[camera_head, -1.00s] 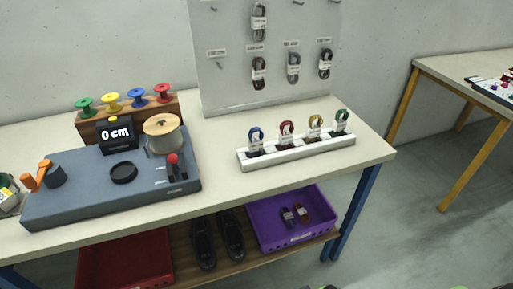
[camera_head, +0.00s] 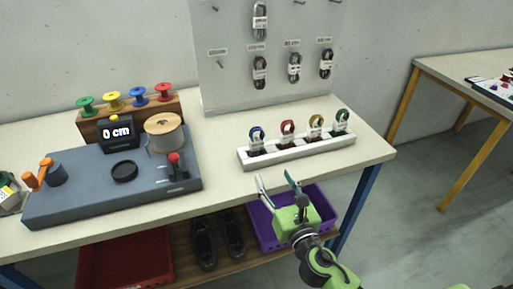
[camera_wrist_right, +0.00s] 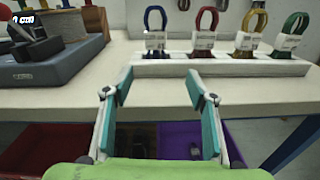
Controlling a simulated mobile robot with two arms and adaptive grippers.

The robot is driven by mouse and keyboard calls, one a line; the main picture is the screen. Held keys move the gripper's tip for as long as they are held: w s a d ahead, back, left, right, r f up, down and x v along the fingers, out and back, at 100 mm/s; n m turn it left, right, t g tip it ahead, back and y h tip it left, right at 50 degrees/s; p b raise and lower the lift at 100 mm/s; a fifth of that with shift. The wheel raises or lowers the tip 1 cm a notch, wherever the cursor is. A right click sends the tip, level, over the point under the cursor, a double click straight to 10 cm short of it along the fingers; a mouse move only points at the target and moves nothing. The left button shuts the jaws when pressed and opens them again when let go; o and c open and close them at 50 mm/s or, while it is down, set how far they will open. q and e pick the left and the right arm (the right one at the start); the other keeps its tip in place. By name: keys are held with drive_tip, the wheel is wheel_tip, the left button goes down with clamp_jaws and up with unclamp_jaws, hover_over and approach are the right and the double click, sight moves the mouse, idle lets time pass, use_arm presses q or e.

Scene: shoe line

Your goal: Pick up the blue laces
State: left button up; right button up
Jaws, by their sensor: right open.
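The blue laces (camera_head: 256,137) are a looped bundle with a white label, upright at the left end of a white rack (camera_head: 318,147) on the table. My right gripper (camera_head: 277,181) is open and empty, in front of the table's front edge and short of the rack. It also shows in the right wrist view (camera_wrist_right: 158,85), fingers spread wide. My left gripper is not in view.
Red laces (camera_head: 287,132), yellow laces (camera_head: 315,126) and green laces (camera_head: 341,120) stand in the same rack. A grey measuring machine (camera_head: 95,185) is to the left. A pegboard (camera_head: 270,75) rises behind. A purple bin (camera_head: 322,209) sits below.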

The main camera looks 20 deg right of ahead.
sight(258, 147)
drive_tip(key=shift+n+y, duration=0.3)
drive_tip(key=shift+n, duration=0.3)
drive_tip(key=w, duration=0.5)
drive_tip(key=w+a+p, duration=0.1)
drive_tip(key=w, duration=0.2)
drive_tip(key=shift+w+r, duration=0.15)
drive_tip(key=shift+w, duration=0.15)
drive_tip(key=w, duration=0.2)
drive_tip(key=w+r+p, duration=0.1)
drive_tip(key=w, duration=0.1)
drive_tip(key=shift+w+r, duration=0.15)
drive_tip(key=shift+w, duration=0.6)
drive_tip(key=c, duration=1.1)
